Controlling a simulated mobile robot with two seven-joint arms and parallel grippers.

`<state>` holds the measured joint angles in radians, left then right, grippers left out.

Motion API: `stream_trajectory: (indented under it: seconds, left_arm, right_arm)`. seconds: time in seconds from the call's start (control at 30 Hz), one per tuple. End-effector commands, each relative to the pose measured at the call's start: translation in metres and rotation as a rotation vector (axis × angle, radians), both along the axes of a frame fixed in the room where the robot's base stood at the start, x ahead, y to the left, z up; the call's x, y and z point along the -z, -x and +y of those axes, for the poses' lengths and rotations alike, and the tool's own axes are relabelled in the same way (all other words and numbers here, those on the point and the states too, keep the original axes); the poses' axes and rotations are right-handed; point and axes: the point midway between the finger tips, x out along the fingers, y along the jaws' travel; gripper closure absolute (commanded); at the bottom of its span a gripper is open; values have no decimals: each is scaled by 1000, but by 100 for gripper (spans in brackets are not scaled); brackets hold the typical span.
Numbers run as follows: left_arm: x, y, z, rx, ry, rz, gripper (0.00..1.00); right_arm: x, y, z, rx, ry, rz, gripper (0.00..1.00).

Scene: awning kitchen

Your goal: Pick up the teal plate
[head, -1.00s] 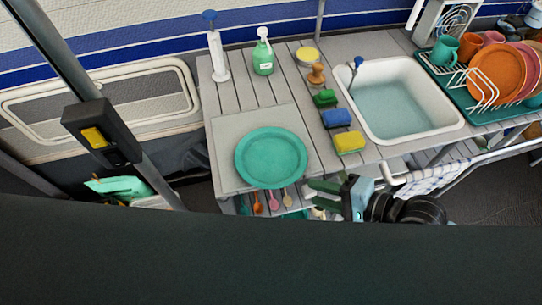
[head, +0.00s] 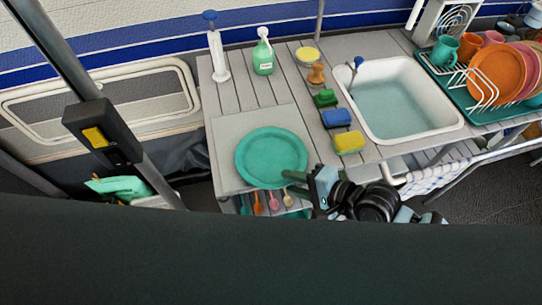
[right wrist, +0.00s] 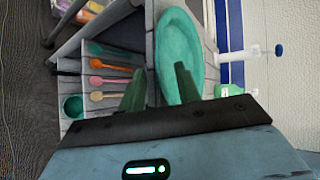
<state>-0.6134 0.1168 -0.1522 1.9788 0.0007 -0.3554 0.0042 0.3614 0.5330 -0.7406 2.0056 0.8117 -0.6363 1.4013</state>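The teal plate (head: 270,156) lies on a light grey board (head: 228,150) near the front edge of the slatted counter. My right gripper (head: 291,182) is at the plate's front right rim, with a green fingertip at or over the rim. In the right wrist view the two fingers (right wrist: 159,88) are apart with nothing clamped between them. One finger overlaps the plate (right wrist: 180,50) in the picture and the other is outside its edge, so the rim runs between them. Whether either finger touches the plate cannot be told. My left gripper is not in view.
A yellow sponge (head: 349,143), a blue sponge (head: 336,118) and the sink (head: 402,100) are right of the plate. A soap bottle (head: 263,55) stands behind it. Coloured spoons (right wrist: 112,82) hang or lie below the counter's front edge. A dish rack with plates is far right.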

Motion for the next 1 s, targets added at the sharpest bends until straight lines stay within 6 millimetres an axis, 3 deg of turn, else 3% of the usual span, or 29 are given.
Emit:
stream_trajectory:
  seconds: [0.17,0.43,1.0]
  left_arm:
    - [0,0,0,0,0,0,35]
    - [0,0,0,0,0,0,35]
    - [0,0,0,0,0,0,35]
  right_arm:
    - [0,0,0,0,0,0,67]
    - [0,0,0,0,0,0,100]
    - [-2,0,0,0,-2,-2,100]
